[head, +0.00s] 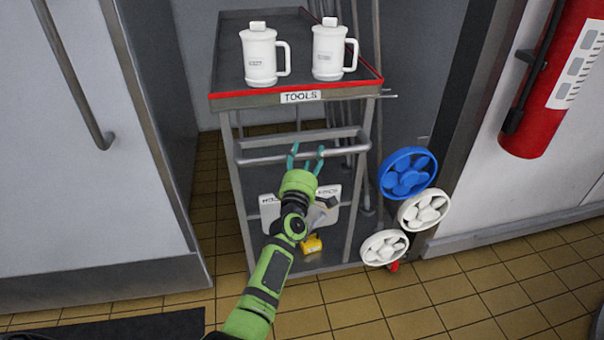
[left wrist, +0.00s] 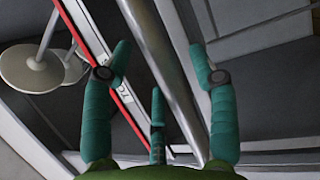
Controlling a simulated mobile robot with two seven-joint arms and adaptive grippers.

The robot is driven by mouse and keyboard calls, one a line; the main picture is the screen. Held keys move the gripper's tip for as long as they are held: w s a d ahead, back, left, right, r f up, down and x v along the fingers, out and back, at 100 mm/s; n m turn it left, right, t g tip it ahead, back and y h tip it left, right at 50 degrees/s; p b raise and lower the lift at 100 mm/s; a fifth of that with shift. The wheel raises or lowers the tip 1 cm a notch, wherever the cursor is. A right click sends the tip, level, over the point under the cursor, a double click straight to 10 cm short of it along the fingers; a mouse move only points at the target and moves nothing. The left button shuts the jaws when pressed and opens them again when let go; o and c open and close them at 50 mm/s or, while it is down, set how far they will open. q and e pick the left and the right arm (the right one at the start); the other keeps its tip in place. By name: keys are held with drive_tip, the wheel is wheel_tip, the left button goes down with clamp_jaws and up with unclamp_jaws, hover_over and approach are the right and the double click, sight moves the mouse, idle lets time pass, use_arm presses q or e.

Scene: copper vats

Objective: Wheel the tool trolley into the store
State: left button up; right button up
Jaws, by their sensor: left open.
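The tool trolley (head: 228,99) stands in a doorway, with a red-rimmed top tray and a "TOOLS" label (head: 300,96). A grey handle bar (head: 262,158) crosses its front below the tray. My left gripper (head: 306,153) is at this bar with its teal fingers apart. In the left wrist view, the bar (left wrist: 165,75) runs between the open fingers of my left gripper (left wrist: 160,54); I cannot tell whether they touch it. My right gripper is not in view.
Two white lidded mugs (head: 262,56) (head: 329,52) stand on the tray. Blue and white valve wheels (head: 407,173) (head: 423,208) (head: 384,247) are close by the trolley's right side. A grey door (head: 70,150) is at left, a fire extinguisher (head: 553,80) at right. Tiled floor (head: 480,290) is clear in front.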

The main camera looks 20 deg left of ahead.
use_arm(q)
drive_tip(key=v, duration=1.1)
